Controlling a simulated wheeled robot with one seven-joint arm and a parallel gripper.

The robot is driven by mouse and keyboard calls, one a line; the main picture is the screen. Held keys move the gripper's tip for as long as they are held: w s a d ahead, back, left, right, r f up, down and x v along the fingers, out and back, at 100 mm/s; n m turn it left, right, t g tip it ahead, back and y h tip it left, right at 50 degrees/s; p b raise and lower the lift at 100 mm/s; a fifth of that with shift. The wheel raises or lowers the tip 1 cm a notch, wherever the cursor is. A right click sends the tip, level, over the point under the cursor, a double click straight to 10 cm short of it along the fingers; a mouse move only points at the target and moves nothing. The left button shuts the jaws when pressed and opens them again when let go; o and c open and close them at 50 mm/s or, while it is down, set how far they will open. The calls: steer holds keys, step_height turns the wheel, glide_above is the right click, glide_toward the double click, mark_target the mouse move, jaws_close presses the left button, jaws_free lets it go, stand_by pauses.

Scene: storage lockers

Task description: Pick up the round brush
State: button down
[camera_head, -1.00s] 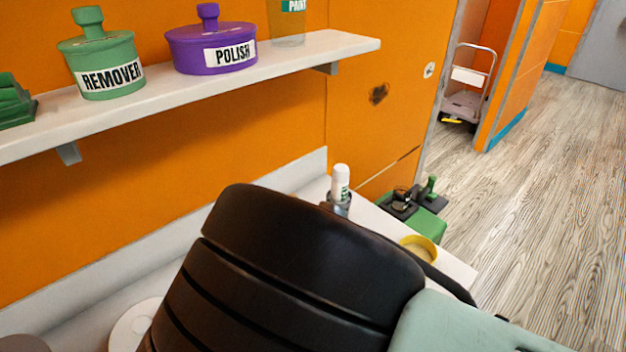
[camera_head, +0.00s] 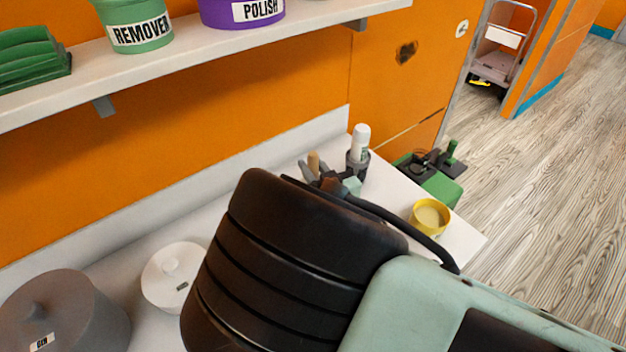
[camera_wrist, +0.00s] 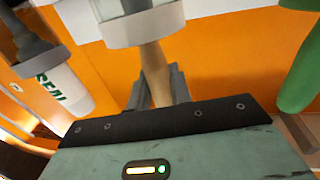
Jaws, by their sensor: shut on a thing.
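The round brush (camera_wrist: 154,72) shows in the wrist view with a wooden handle, a pale grey collar and a pale head cut off by the top edge. My gripper (camera_wrist: 164,88) has its grey fingers shut around the wooden handle. In the head view my gripper (camera_head: 315,172) is beyond my dark arm, above the white counter, with a wooden tip between its fingers. A small pale teal piece (camera_head: 351,186) shows beside it; I cannot tell if it belongs to the brush. My arm hides much of this area.
A white tube in a dark holder (camera_head: 358,150) stands close right of my gripper. A yellow tub (camera_head: 430,216), a white lidded pot (camera_head: 175,276) and a grey lidded bin (camera_head: 62,315) stand on the counter. A shelf (camera_head: 215,48) with pots runs above.

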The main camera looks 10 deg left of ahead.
steer(key=shift+r, duration=0.15)
steer(key=shift+r+b, duration=1.05)
steer(key=shift+r, duration=3.85)
steer(key=shift+s, duration=0.1)
